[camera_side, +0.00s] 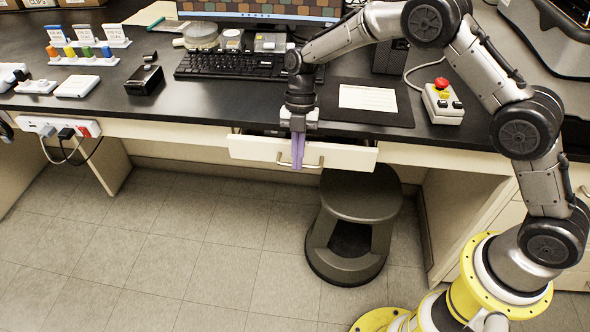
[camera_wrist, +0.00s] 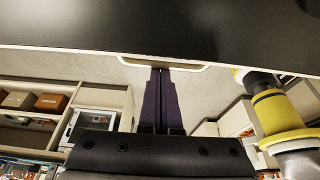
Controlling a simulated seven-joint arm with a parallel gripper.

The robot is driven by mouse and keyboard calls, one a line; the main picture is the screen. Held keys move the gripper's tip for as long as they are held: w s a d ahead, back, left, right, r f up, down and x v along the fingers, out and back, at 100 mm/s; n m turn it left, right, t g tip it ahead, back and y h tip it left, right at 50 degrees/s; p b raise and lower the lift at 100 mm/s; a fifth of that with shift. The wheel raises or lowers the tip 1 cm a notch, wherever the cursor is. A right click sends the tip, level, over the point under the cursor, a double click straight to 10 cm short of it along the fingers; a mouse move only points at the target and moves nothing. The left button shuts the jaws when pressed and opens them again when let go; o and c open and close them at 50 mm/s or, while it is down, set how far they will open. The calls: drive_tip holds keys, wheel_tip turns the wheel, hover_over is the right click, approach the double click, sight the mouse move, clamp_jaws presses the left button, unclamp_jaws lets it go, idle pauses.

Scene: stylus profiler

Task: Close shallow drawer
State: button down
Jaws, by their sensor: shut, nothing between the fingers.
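The shallow drawer (camera_side: 255,150) is a cream front with a metal bar handle (camera_side: 313,161), under the middle of the black desk top. It stands out from the desk, with a dark gap showing above its front, so it is partly open. My gripper (camera_side: 297,166) points down in front of the drawer front, just left of the handle's middle, its purple fingers together and empty. In the wrist view the fingers (camera_wrist: 161,72) reach toward the pale handle (camera_wrist: 165,64) below the dark desk edge. I cannot tell whether they touch the drawer.
A dark round stool (camera_side: 358,200) stands on the floor below the drawer's right end. The black desk top (camera_side: 215,112) holds a keyboard (camera_side: 232,66), a mat with a paper (camera_side: 368,98) and a red-button box (camera_side: 442,101). The floor left of the stool is clear.

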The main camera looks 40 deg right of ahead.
drive_tip(key=shift+w+d, duration=0.3)
